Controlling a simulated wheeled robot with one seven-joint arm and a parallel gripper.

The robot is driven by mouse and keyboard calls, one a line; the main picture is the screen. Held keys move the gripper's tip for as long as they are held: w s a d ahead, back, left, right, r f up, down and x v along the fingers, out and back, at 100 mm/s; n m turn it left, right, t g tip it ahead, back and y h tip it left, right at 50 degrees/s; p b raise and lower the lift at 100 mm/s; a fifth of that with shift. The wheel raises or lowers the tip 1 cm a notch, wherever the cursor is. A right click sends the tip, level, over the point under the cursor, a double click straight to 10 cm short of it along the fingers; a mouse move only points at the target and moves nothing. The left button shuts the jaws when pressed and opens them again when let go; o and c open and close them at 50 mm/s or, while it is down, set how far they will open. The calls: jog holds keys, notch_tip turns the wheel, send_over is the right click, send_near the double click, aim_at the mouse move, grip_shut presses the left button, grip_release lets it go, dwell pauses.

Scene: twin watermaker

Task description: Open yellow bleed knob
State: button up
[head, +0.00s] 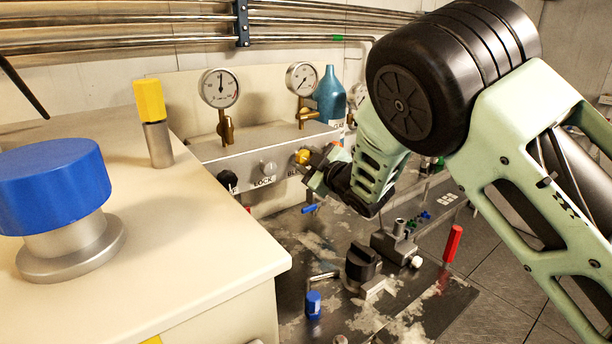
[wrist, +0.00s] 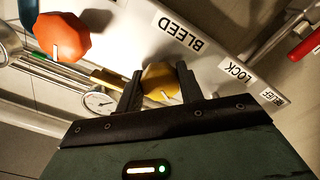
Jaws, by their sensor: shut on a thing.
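The yellow bleed knob (head: 302,157) sits on the front of the grey panel (head: 215,152), above a label partly hidden by my arm. In the wrist view the yellow knob (wrist: 160,82) lies between the two dark fingers of my gripper (wrist: 160,88), below the BLEED label in that turned picture. My gripper (head: 312,168) is shut on the knob, coming from the right in the head view. The knob's far side and its stem are hidden, and I cannot tell how far it is turned.
A black knob (head: 228,181) and a white LOCK knob (head: 268,168) are left of the yellow knob. Gauges (head: 219,88) stand above the panel. An orange-red knob (wrist: 62,37) shows in the wrist view. A cream cabinet (head: 200,250) with a blue knob (head: 52,185) fills the left foreground.

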jog(key=n+b, duration=0.1)
jog(key=b, duration=0.1)
jog(key=n+b, duration=0.2)
jog(key=shift+f, duration=0.25)
jog(key=n+b, duration=0.3)
jog(key=shift+r, duration=0.2)
jog(key=o, duration=1)
jog(key=shift+r, duration=0.1)
jog(key=shift+b, duration=0.3)
jog(key=b+v, duration=0.3)
jog(key=v, duration=1.4)
jog(key=shift+s, duration=0.2)
